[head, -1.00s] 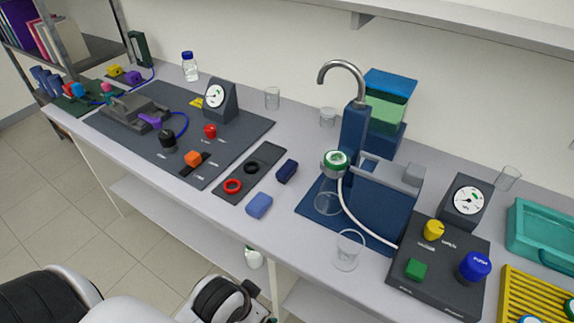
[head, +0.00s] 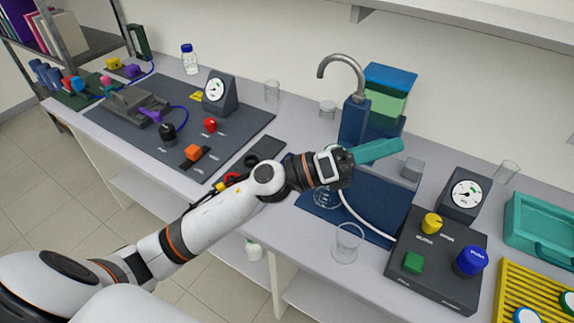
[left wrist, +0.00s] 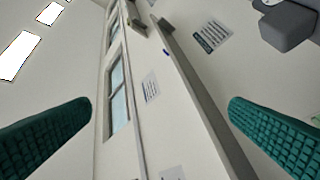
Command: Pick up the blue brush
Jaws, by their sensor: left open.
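I cannot make out a blue brush for certain in either view. My left arm reaches across the bench in the head view and covers the spot where two small blue blocks lay. My left gripper (head: 385,149), with teal fingers, is in the air in front of the tap, over the dark blue mat. In the left wrist view its ribbed fingers (left wrist: 160,108) are wide apart with nothing between them, facing walls and windows. My right gripper is not in view.
A tap (head: 345,68) and stacked boxes (head: 391,78) stand just behind the gripper. A clear beaker (head: 347,242) stands near the front edge. A control box (head: 436,258) with a gauge, a teal tray (head: 541,222) and a yellow rack (head: 535,296) are to the right.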

